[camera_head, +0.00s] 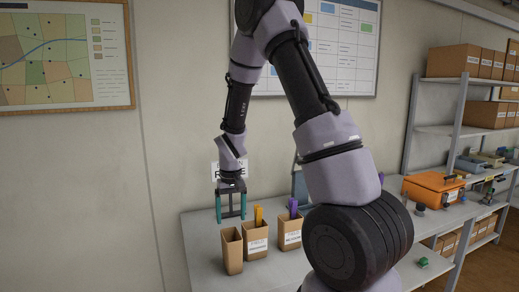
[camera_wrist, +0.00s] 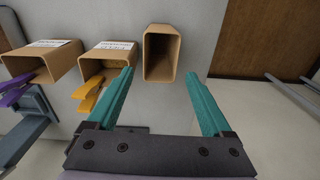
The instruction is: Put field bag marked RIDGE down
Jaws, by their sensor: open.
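My gripper (camera_head: 231,217) is open, with its two teal fingers pointing down and nothing between them. Below it, an open-topped tan field bag (camera_head: 232,252) stands upright at the table's left front. In the wrist view this bag (camera_wrist: 149,72) lies just beyond and between the fingertips (camera_wrist: 159,74), and it looks empty. I see no label on its visible faces, so I cannot read RIDGE on it. A white card (camera_head: 216,172) behind my wrist shows letters starting with R and ending in E, partly covered.
A labelled tan bag (camera_head: 256,244) with a yellow tool stands just right, then another (camera_head: 291,234) with a purple tool. The grey table (camera_head: 200,232) is bare at left. An orange case (camera_head: 432,187) sits farther right, by metal shelves (camera_head: 436,130) of boxes.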

